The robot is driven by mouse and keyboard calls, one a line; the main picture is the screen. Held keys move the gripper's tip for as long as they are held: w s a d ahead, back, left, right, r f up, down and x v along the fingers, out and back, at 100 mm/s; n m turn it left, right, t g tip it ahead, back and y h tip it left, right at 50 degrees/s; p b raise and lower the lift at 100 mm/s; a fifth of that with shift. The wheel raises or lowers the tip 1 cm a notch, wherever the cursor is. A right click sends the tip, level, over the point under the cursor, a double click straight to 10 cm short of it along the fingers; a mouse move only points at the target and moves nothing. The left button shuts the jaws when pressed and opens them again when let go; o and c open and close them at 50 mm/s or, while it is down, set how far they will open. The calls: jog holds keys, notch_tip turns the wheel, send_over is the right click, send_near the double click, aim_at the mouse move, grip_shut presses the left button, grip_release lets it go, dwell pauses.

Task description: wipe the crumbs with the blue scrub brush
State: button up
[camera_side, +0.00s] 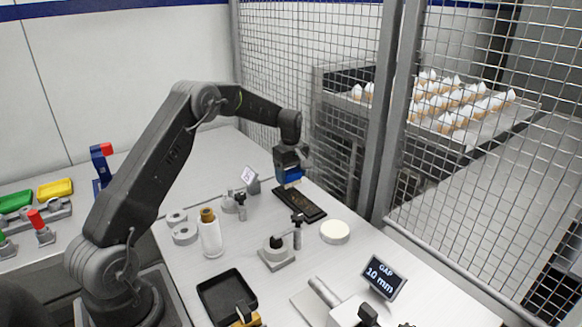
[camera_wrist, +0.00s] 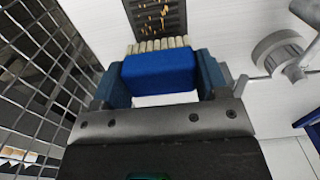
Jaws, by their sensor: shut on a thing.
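The blue scrub brush (camera_wrist: 160,72) is held between the two fingers of my gripper (camera_wrist: 160,82) in the wrist view. Its pale bristles (camera_wrist: 158,45) point away from the gripper. In the side view my gripper (camera_side: 289,168) is shut on the brush (camera_side: 290,175), which hangs above the far end of a dark slotted plate (camera_side: 302,206). The same plate (camera_wrist: 158,14) shows at the top of the wrist view, with orange-yellow crumbs (camera_wrist: 160,10) on it. I cannot tell whether the bristles touch the plate.
A small stand with a tilted display (camera_side: 250,178) is left of the plate. A clear bottle (camera_side: 210,235), a round cream disc (camera_side: 335,231), a black tray (camera_side: 228,295) and a "GAP 10 mm" display (camera_side: 384,277) stand nearer. A wire mesh fence (camera_side: 310,90) runs along the table's far right side.

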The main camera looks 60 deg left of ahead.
aim_at(290, 183)
notch_tip(290, 183, down, 2)
jog(key=shift+f, duration=0.25)
jog(key=shift+d+f, duration=0.3)
jog(key=shift+d, duration=0.2)
jog(key=shift+d+f, duration=0.25)
jog(key=shift+d, duration=0.25)
jog(key=shift+c, duration=0.4)
jog(key=shift+d, duration=4.5)
jog(key=shift+a, duration=5.55)
jog(key=shift+d+r, duration=0.1)
jog(key=shift+r, duration=4)
